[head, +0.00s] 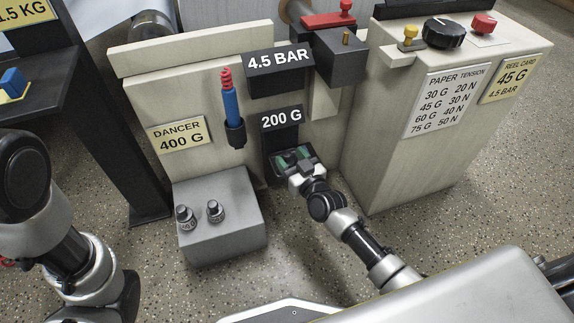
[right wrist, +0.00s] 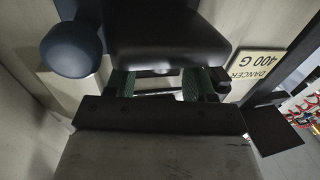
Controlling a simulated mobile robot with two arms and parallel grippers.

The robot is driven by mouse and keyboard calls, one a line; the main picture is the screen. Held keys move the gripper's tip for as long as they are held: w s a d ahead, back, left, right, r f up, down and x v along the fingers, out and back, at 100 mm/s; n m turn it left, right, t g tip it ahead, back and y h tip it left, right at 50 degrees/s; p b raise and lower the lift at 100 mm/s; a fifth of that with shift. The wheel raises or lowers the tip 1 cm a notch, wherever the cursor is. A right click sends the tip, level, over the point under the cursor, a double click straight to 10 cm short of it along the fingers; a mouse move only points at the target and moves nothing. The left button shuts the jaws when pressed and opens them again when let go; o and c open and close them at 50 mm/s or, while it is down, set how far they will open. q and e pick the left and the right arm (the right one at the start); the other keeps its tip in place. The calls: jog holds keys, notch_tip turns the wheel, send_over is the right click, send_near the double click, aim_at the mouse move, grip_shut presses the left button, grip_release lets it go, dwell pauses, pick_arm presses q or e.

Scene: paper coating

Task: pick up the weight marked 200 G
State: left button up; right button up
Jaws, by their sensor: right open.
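Two small grey metal weights, a left one (head: 185,217) and a right one (head: 215,211), stand upright on a grey block (head: 225,240) in the head view. Their markings are too small to read. The clear 200 G mark is on a black plate (head: 281,119) on the machine front. My right gripper (head: 293,156) is just below that plate, right of the weights and apart from them. In the right wrist view its green-padded fingers (right wrist: 167,83) are apart, close under a black part (right wrist: 165,40). No weight is clearly visible between them. My left gripper is out of view.
A blue rod with a red top (head: 230,105) stands in a black holder above the block. A DANCER 400 G card (head: 180,135) is left of it; the wrist view shows this card (right wrist: 258,64) too. The control cabinet (head: 390,165) stands to the right.

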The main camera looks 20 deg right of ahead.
jog(key=shift+b+x, duration=0.35)
jog(key=shift+x, duration=0.9)
grip_shut()
